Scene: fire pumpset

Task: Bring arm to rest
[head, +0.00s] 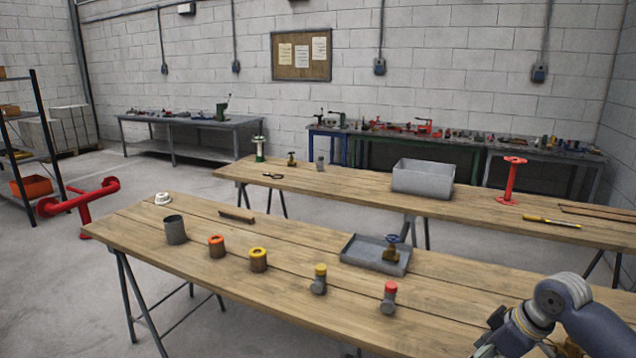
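One arm of mine, the right one (490,348), comes in at the lower right corner, over the right end of the near wooden table (300,250). Its gripper is dark, partly cut off by the bottom edge, and its fingers cannot be made out clearly. I see nothing held in it. The nearest object is a grey fitting with a red cap (389,298), standing to its left and apart from it. My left arm and gripper are not in view.
The near table carries a grey cup (175,230), orange-topped (217,247) and yellow-topped (258,260) cylinders, a yellow-capped fitting (319,280) and a tray (352,251) holding a valve (391,250). A second table (480,207) stands behind. A red pipe stand (80,203) is at left.

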